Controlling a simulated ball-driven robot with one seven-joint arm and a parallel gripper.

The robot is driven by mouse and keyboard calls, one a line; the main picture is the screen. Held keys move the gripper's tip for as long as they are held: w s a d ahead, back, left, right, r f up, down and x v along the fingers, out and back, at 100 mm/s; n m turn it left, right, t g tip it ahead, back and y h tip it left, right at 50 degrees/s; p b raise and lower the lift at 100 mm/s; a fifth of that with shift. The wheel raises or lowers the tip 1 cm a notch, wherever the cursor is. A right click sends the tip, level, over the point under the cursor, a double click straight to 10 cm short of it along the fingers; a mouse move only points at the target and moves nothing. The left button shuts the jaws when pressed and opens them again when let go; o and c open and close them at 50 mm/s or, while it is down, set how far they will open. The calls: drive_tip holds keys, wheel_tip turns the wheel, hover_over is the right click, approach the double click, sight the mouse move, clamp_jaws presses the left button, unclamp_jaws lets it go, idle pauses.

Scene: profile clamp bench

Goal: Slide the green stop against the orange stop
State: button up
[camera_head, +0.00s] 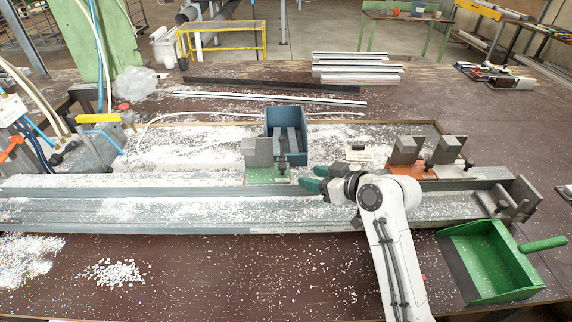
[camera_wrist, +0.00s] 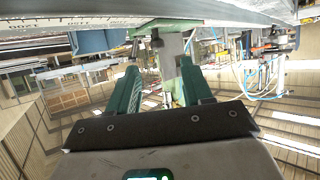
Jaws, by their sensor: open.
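The green stop (camera_head: 266,175) sits on the grey profile rail near the middle of the bench, with an upright grey block and a dark clamp screw on it. The orange stop (camera_head: 405,169) stands farther right along the rail, with two grey blocks on and beside it. A wide gap separates the stops. My gripper (camera_head: 308,177) has green fingers, open and empty, just right of the green stop and left of the orange one. In the wrist view, the fingers (camera_wrist: 160,80) point toward the green stop (camera_wrist: 170,58), which shows beyond and between their tips. Contact cannot be told.
A blue bin (camera_head: 287,113) stands behind the green stop. A grey end plate (camera_head: 522,197) closes the rail's right end. A green dustpan (camera_head: 490,262) lies at the front right. White chips (camera_head: 112,272) litter the bench, and loose profiles (camera_head: 357,68) lie at the back.

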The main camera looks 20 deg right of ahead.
sight(284, 166)
drive_tip(key=x, duration=0.3)
drive_tip(key=p+x, duration=0.1)
drive_tip(key=x, duration=0.3)
drive_tip(key=r+x, duration=0.1)
drive_tip(key=x, duration=0.3)
drive_tip(key=shift+w+d+p, duration=0.2)
drive_tip(key=shift+w+p, duration=0.15)
drive_tip(key=shift+p, duration=0.05)
clamp_jaws()
